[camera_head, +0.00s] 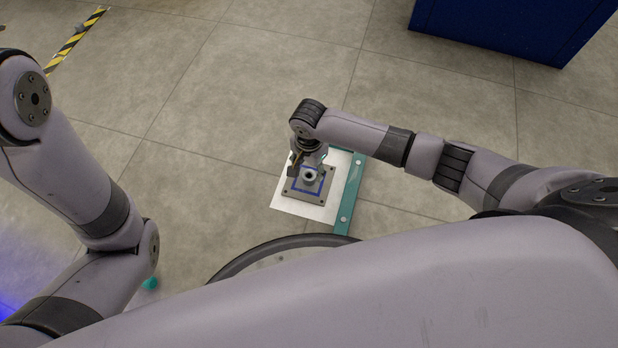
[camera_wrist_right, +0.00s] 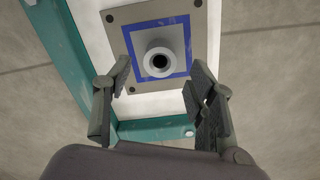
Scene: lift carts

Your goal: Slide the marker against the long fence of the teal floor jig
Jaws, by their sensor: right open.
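The marker is a grey square plate (camera_head: 308,194) with a blue square outline and a round hollow hub in its middle. It lies flat on the white sheet of the teal floor jig. The jig's long teal fence (camera_head: 350,190) runs along the marker's right side in the head view. In the right wrist view the long fence (camera_wrist_right: 78,60) is at the left, with a white strip between it and the plate (camera_wrist_right: 200,20). My right gripper (camera_head: 308,160) is open above the marker; its fingers (camera_wrist_right: 158,67) spread on either side of the hub. My left gripper is out of view.
A short teal fence (camera_wrist_right: 155,129) closes one end of the jig. A dark blue cabinet (camera_head: 500,25) stands at the back right. Yellow-black tape (camera_head: 75,40) marks the floor at the upper left. Tiled floor around the jig is largely clear.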

